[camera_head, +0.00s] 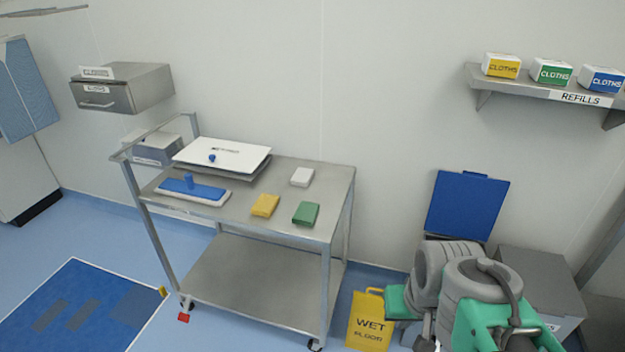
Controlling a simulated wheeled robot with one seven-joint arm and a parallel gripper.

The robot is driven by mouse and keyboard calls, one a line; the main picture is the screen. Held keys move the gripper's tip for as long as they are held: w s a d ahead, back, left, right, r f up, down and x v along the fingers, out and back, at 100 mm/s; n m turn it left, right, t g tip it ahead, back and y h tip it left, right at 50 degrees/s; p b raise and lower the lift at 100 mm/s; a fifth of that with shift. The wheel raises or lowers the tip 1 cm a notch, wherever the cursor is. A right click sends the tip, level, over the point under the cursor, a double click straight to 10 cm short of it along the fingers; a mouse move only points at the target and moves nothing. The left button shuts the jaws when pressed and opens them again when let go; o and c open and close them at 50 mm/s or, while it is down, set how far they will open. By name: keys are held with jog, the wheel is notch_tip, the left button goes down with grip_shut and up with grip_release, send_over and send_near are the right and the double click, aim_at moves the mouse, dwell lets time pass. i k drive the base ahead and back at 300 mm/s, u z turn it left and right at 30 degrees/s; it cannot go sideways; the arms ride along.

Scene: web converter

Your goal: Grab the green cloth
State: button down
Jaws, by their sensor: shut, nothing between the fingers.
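The green cloth (306,213) is a small folded block. It lies flat on the top shelf of the steel cart (236,217), near the front right corner. A yellow cloth (265,205) lies to its left with a gap between them. A white cloth (302,177) lies behind it. Nothing covers the green cloth. Parts of my own arm, grey and green, fill the lower right of the picture, to the right of the cart and apart from the green cloth. I cannot make out my gripper's fingers among them.
A blue flat mop pad (208,192) and a white-lidded tray (222,157) occupy the cart's left side. A yellow wet floor sign (368,322) stands beside the cart's right leg. A wall shelf (550,88) holds cloth boxes. The cart's lower shelf (255,280) is empty.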

aim_at(306, 214)
jog(key=k, duration=0.5)
jog(key=u, duration=0.25)
jog(key=i, duration=0.45)
jog(key=u, duration=1.1)
jog(key=i, duration=0.8)
jog(key=u, duration=0.9)
